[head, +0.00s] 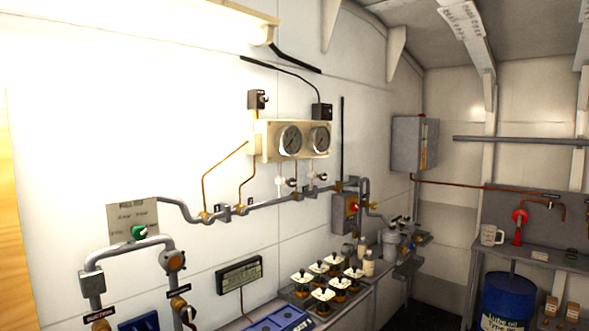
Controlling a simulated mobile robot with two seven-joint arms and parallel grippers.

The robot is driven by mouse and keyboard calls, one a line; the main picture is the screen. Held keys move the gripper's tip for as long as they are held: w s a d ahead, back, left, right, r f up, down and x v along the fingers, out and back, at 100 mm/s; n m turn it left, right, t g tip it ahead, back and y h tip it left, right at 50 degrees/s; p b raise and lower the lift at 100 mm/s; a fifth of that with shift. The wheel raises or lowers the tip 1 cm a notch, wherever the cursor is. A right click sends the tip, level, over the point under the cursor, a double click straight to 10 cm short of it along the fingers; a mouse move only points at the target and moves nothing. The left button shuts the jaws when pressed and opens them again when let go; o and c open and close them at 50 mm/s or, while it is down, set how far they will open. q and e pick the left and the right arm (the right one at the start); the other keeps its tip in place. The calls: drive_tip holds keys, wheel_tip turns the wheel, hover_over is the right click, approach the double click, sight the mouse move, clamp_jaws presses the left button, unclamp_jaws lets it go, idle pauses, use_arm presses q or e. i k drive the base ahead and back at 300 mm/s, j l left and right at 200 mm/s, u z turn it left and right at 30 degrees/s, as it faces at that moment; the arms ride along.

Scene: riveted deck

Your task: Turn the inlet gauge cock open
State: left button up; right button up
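Two round pressure gauges sit side by side on a cream panel (262,141) on the left wall, a left gauge (290,139) and a right gauge (320,139). Below them are two small cocks on the thin lines to the grey pipe, a left cock (292,181) and a right cock (321,177). Each shows a small dark and white handle. I cannot read which one is the inlet cock, nor tell whether either is open. Neither of my grippers is in view.
A grey pipe (262,204) runs along the wall below the cocks. A bench below holds a tray of several valve-like pieces (322,295), bottles (369,264) and a blue case (277,322). A red-knobbed box (346,213) is right of the cocks. A blue drum (508,302) stands at right.

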sight(292, 182)
drive_tip(key=i+l+u, duration=0.3)
drive_tip(key=i+l, duration=0.15)
drive_tip(key=l, duration=0.2)
drive_tip(key=i+l+u, duration=0.1)
drive_tip(key=i+l, duration=0.15)
drive_tip(key=i+l+u, duration=0.15)
drive_tip(key=l, duration=0.35)
drive_tip(key=i+l+u, duration=0.15)
drive_tip(key=l, duration=0.25)
